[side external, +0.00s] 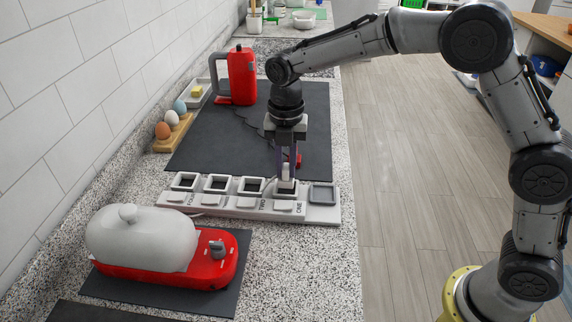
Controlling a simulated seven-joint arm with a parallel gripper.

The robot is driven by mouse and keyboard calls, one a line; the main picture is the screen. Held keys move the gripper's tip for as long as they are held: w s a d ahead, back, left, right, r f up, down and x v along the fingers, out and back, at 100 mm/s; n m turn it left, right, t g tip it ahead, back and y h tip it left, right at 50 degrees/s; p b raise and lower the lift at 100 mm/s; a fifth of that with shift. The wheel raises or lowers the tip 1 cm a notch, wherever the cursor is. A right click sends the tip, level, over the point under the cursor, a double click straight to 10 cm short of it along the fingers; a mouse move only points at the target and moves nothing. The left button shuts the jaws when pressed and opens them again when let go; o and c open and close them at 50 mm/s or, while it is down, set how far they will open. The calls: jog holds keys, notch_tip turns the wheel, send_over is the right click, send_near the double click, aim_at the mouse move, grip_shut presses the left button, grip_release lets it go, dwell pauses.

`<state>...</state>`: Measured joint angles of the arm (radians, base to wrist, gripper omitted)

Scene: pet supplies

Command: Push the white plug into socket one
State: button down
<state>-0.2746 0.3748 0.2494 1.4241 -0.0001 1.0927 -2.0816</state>
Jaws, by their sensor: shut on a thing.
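A white power strip (318,213) lies across the counter with several square sockets in a row. Socket one (299,181) is the rightmost dark opening, behind the label ONE. My gripper (286,172) points straight down over socket one and is shut on the white plug (287,184). The plug is upright, with its lower end at the opening of socket one. From this angle I cannot tell whether its prongs are inside or just above it. The gripper fingers hide the plug's upper part.
A red kettle (242,77) stands on a dark mat (205,143) behind the strip. A small red object (298,160) shows behind my gripper. In front is a red appliance with a white dome (140,240). Eggs in a wooden holder (161,147) stand by the wall.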

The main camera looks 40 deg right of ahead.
jog(key=shift+f, duration=1.5)
jog(key=c, duration=0.7)
grip_release()
jog(key=shift+c, duration=0.2)
